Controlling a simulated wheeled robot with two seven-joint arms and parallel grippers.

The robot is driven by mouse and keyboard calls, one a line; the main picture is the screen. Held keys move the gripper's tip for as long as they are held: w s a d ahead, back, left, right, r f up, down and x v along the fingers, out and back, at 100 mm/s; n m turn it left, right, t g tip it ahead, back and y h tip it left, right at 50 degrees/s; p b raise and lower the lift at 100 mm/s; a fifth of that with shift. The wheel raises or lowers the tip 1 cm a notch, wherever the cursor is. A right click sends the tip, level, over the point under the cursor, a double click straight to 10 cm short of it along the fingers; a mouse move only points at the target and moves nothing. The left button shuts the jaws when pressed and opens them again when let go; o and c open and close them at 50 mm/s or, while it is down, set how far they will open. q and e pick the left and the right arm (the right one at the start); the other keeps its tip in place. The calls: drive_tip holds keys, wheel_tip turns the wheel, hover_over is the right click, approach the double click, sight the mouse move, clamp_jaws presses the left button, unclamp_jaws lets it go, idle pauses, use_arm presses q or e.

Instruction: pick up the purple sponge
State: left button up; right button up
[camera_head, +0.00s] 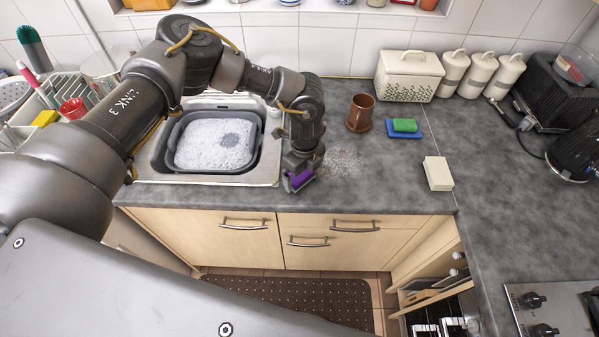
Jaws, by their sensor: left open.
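The purple sponge (301,178) shows as a small purple patch at the right front edge of the sink, by the counter. My left gripper (298,184) is open and points down right at it. The gripper hides part of the sponge, and I cannot tell whether the fingers touch it. My right gripper is not in view.
The sink holds a grey basin (163,150) of suds left of the gripper.

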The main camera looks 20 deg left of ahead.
use_arm(q)
drive_tip(key=shift+f, duration=1.3)
drive_tip(key=c, duration=1.1)
drive_tip(key=shift+o, duration=0.2)
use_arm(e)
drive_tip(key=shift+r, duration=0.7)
use_arm(q)
drive_tip(key=shift+r, duration=0.6)
drive_tip(key=s+a+r+b, duration=0.2)
drive_tip(key=s+r+b, duration=0.4)
drive_tip(key=s+r, duration=0.5)
drive_tip(key=s, duration=0.2)
drive_tip(key=shift+s+r, duration=0.4)
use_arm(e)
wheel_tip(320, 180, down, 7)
